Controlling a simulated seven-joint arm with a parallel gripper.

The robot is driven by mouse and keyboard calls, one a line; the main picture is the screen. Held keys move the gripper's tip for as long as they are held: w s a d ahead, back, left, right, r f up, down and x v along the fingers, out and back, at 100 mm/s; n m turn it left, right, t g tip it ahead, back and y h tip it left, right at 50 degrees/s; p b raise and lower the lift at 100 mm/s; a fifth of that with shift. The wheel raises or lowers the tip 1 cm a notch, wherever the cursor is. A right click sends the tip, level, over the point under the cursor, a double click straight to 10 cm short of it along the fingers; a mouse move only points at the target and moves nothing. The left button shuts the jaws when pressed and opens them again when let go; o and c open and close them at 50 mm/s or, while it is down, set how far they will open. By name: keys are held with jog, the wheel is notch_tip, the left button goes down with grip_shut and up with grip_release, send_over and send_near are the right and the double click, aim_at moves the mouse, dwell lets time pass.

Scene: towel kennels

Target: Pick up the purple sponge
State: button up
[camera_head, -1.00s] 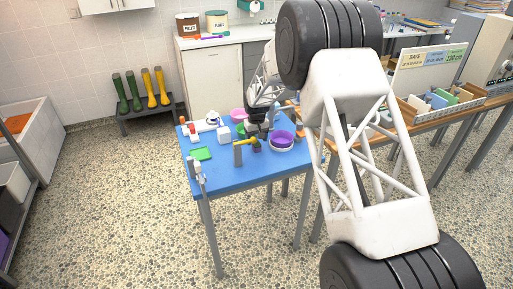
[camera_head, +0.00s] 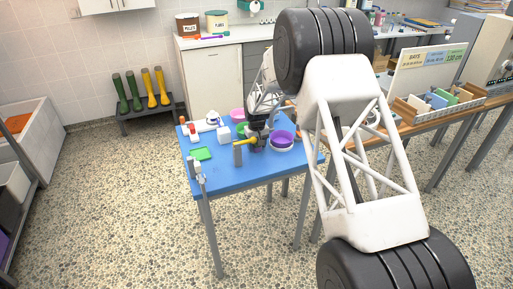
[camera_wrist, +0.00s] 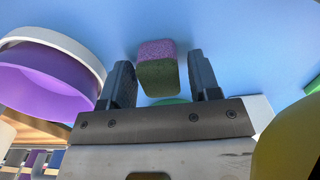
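The purple sponge (camera_wrist: 157,50) shows in the wrist view as a small block, purple on one part and dark green on the other. It lies on the blue table (camera_wrist: 215,28). My gripper (camera_wrist: 161,72) is open, with one finger on each side of the sponge's image and a visible gap to each. I cannot tell whether the fingertips are level with the sponge or still above it. In the head view, my gripper (camera_head: 257,140) is low over the table, and the sponge is hidden or too small to make out there.
A purple bowl with a white rim (camera_wrist: 52,80) is close to the left finger; it also shows in the head view (camera_head: 283,136). A grey block with a yellow part (camera_head: 240,150) stands close by.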

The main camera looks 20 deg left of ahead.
jog(key=c, duration=0.8)
jog(key=shift+c, duration=0.2)
jog(key=shift+r, duration=0.1)
jog(key=shift+r, duration=4.9)
jog(key=o, duration=0.4)
jog(key=shift+c, duration=1.3)
